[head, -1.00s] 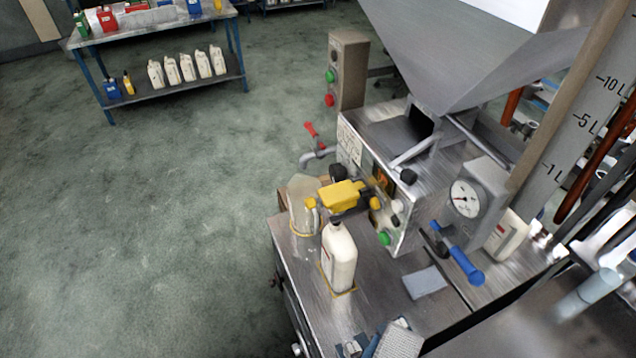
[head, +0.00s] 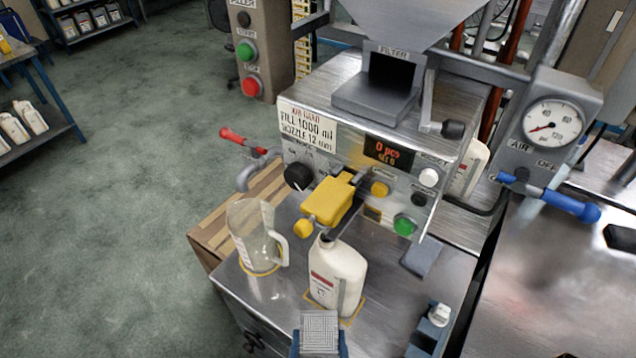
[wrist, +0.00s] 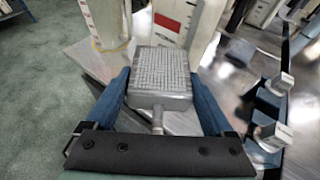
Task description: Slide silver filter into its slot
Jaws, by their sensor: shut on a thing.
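The silver filter (head: 320,333) is a square block with a mesh face and, in the wrist view (wrist: 160,75), a short stem toward me. My gripper (wrist: 158,85) is shut on it, with a blue finger on each side. In the head view my gripper (head: 319,345) is at the bottom edge, in front of the white bottle. The slot (head: 392,70) is a dark opening under the label FILTER, below the grey hopper. A grey ledge (head: 375,98) sticks out before it. The filter is well apart from the slot, lower and nearer to me.
The white bottle (head: 337,275) stands under the yellow nozzle guard (head: 332,200), beside a clear jug (head: 255,238). A lever with a black knob (head: 453,129) is right of the slot. A blue-handled air valve (head: 570,204) sticks out at right.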

